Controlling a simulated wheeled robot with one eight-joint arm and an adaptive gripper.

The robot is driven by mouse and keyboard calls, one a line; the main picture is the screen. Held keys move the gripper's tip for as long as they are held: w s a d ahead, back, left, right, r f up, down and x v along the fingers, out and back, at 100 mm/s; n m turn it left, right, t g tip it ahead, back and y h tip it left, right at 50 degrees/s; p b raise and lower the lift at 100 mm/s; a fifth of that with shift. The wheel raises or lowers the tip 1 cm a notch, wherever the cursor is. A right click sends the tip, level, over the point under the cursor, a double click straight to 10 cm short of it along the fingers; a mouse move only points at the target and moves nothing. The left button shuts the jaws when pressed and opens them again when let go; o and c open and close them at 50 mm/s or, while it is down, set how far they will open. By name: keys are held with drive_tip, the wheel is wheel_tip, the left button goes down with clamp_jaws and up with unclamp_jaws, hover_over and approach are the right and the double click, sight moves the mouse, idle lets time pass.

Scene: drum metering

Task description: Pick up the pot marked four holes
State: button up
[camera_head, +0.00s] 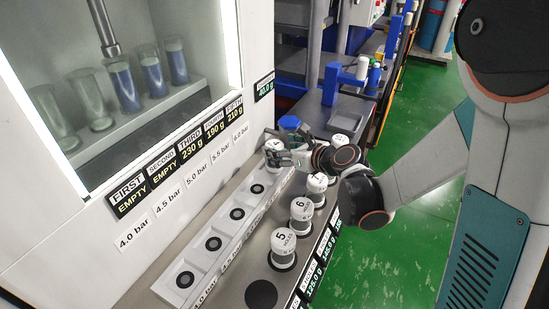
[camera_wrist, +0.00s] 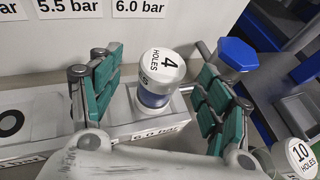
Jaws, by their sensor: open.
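The pot marked 4 HOLES (camera_wrist: 162,70) has a white lid and a clear body with blue inside. It stands upright on the rail at the 6.0 bar place, at the far end in the head view, where its white lid (camera_head: 274,145) partly shows beside my gripper. My gripper (camera_wrist: 155,97) is open, with green-padded fingers on the left and right of the pot in the wrist view. A gap shows on each side, and I cannot see any contact. In the head view my gripper (camera_head: 282,156) reaches over the rail's far end. The pot's lower part is partly hidden.
The rail (camera_head: 180,280) has several empty round seats. Pots marked 5 (camera_head: 283,247) and 6 (camera_head: 301,210) stand in a row to its right. A pot marked 10 HOLES (camera_wrist: 302,158) and a blue hexagonal cap (camera_wrist: 237,54) are near my right finger. The white cabinet wall (camera_head: 150,185) is close on the left.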

sight(276, 146)
drive_tip(key=b+x, duration=0.1)
drive_tip(key=x, duration=0.3)
drive_tip(key=shift+w+f+b, duration=0.2)
drive_tip(key=shift+w+b, duration=0.1)
drive_tip(key=shift+w, duration=0.1)
drive_tip(key=c, duration=1.6)
drive_tip(key=shift+r, duration=0.15)
